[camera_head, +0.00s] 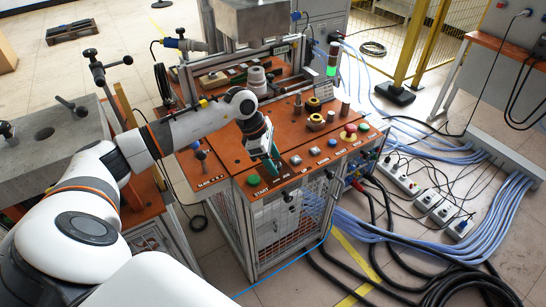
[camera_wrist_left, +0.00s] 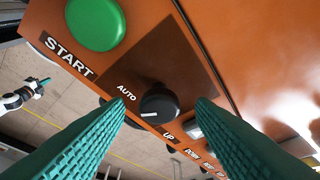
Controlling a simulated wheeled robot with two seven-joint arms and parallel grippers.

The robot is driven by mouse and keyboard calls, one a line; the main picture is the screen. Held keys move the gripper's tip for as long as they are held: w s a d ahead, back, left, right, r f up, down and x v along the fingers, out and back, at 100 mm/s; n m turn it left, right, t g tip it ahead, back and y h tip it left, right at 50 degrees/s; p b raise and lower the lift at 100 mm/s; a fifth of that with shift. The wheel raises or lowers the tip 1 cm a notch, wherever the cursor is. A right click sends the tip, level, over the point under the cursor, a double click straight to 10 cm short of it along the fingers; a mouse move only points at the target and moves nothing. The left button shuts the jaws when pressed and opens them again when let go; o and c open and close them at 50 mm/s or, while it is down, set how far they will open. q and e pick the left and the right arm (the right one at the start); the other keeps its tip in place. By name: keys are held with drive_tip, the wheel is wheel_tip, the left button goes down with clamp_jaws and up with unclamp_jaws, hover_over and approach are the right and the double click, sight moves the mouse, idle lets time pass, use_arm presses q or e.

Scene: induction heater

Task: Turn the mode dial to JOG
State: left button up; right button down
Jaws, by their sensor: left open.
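The black mode dial (camera_wrist_left: 158,103) sits on a brown plate of the orange panel in the left wrist view. A white mark on it faces the lower left of that picture. The word AUTO shows beside it; I see no JOG label. My left gripper (camera_head: 273,172) is over the panel's front edge in the head view. In the left wrist view its two teal fingers (camera_wrist_left: 160,120) are open, one on each side of the dial, apart from it. A small white and black arm end with teal tips (camera_wrist_left: 40,85), seemingly my right gripper, shows at the left.
The green START button (camera_head: 253,180) is close beside the dial. Further buttons, including a red one (camera_head: 351,128), line the panel's front edge. A green-lit signal tower (camera_head: 332,66) and brass parts (camera_head: 315,121) stand farther back. Cables cover the floor at the right.

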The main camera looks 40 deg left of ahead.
use_arm(q)
drive_tip(key=shift+d+f, duration=0.1)
drive_tip(key=shift+f, duration=0.1)
drive_tip(key=c, duration=1)
drive_tip(key=shift+o, duration=0.2)
